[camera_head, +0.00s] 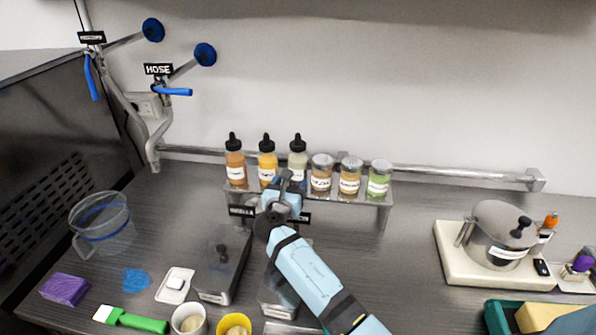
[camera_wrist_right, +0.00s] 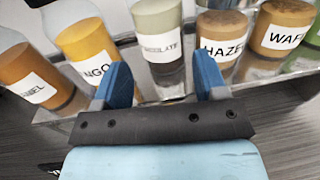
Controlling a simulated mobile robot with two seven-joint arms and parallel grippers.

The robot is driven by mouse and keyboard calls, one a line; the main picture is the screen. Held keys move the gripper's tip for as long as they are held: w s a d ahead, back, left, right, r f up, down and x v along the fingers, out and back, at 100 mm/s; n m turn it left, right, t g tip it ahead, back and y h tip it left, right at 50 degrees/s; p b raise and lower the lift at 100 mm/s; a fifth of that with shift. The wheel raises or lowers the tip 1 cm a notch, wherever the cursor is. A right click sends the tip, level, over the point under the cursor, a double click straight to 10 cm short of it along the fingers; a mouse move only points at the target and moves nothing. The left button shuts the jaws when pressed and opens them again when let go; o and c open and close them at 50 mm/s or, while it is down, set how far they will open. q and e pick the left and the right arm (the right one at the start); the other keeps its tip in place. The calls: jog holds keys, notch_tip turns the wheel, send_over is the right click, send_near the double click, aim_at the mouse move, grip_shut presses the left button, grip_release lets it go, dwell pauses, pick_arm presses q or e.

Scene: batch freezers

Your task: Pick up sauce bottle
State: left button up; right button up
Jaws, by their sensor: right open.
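Three sauce bottles with black pointed caps stand upright on a clear shelf (camera_head: 385,201): an orange-brown one (camera_head: 235,164), a yellow one (camera_head: 267,163) and a pale one (camera_head: 298,158). My right gripper (camera_head: 288,181) is at the shelf front, before the yellow and pale bottles, hiding part of them. In the right wrist view, the blue fingers (camera_wrist_right: 160,78) are spread apart and empty. The pale bottle (camera_wrist_right: 158,22), labelled "...OLATE", stands between and beyond them. The yellow bottle (camera_wrist_right: 88,42) is close beside the left finger. My left gripper is not in view.
Three lidded jars (camera_head: 321,173) stand right of the bottles; the hazelnut jar (camera_wrist_right: 222,30) is near the right finger. A wall rail (camera_head: 450,174) runs behind. A pot (camera_head: 500,235) on a cream base stands at right, a clear jug (camera_head: 103,225) at left.

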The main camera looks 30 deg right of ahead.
aim_at(297, 169)
jog(key=shift+b+x, duration=0.3)
jog(key=shift+x, duration=0.55)
jog(key=b+x, duration=0.1)
jog(key=x, duration=0.1)
jog(key=b+x, duration=0.1)
jog(key=x, duration=0.1)
jog(key=shift+w+d+r+b, duration=0.2)
jog(key=shift+w+d+b, duration=0.05)
jog(key=shift+d+b, duration=0.1)
jog(key=shift+r, duration=0.15)
jog(key=shift+s, duration=0.1)
jog(key=c, duration=0.6)
jog(key=shift+o, duration=0.2)
